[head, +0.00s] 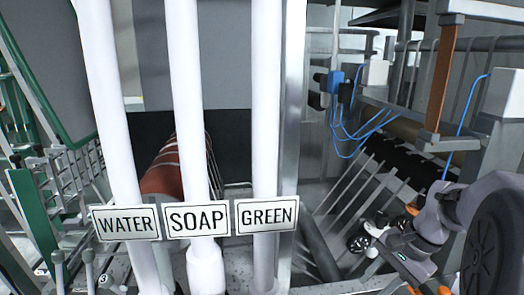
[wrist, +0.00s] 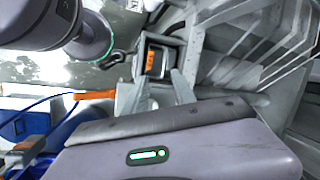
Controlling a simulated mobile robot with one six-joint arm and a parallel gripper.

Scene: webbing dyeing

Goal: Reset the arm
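My gripper (wrist: 158,80) shows in the wrist view with its two grey fingers apart and nothing seen between them. A small grey part with an orange face (wrist: 152,63) lies just beyond the fingertips; I cannot tell whether they touch it. In the head view my arm is folded at the lower right beside the machine. The fingers cannot be made out clearly there.
White pipes labelled WATER (head: 125,223), SOAP (head: 198,219) and GREEN (head: 267,215) stand at left and centre. Behind them is a red roller (head: 165,170). A machine frame with blue cables (head: 355,135) and slanted bars (head: 345,190) stands close to my arm.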

